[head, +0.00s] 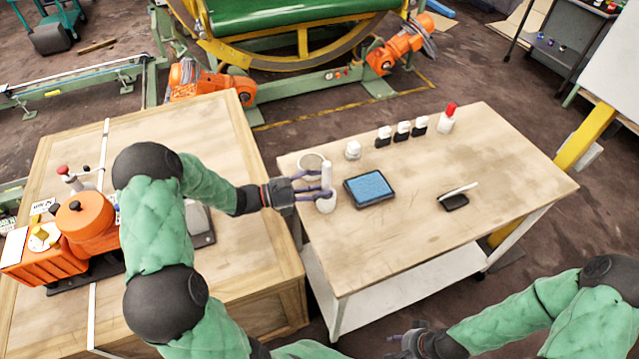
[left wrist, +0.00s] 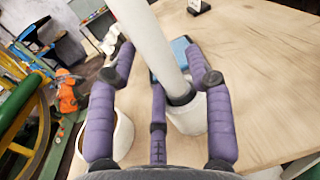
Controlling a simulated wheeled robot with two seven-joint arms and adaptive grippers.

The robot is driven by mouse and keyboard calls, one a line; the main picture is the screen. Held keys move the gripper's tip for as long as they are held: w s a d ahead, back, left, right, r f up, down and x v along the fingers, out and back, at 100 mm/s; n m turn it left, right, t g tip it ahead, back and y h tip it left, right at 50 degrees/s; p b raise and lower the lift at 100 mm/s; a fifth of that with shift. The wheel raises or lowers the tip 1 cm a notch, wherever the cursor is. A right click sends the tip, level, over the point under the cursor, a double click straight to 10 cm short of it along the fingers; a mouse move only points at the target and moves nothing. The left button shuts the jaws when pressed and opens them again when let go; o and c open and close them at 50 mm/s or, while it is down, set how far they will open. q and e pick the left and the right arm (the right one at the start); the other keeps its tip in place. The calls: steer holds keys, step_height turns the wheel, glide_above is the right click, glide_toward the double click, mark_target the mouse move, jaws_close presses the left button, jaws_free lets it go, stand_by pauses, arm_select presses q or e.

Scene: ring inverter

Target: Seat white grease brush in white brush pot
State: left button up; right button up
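The white grease brush (head: 326,176) stands nearly upright at the left of the wooden table. Its thick white handle (left wrist: 150,40) crosses the left wrist view and ends in a dark collar. My left gripper (head: 317,184) reaches in from the left. Its purple fingers are spread around the handle, with small gaps visible in the wrist view (left wrist: 163,62). My right gripper (head: 402,338) is low at the bottom edge, its fingers hard to make out.
Several small bottles (head: 402,131) line the back edge. A black item (head: 454,201) lies right. The table's front is clear.

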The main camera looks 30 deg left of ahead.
arm_select(q)
steer(key=shift+s+a, duration=0.1)
steer(key=v, duration=1.1)
steer(key=shift+s+a, duration=0.25)
steer(key=shift+a, duration=0.05)
steer(key=shift+r, duration=0.1)
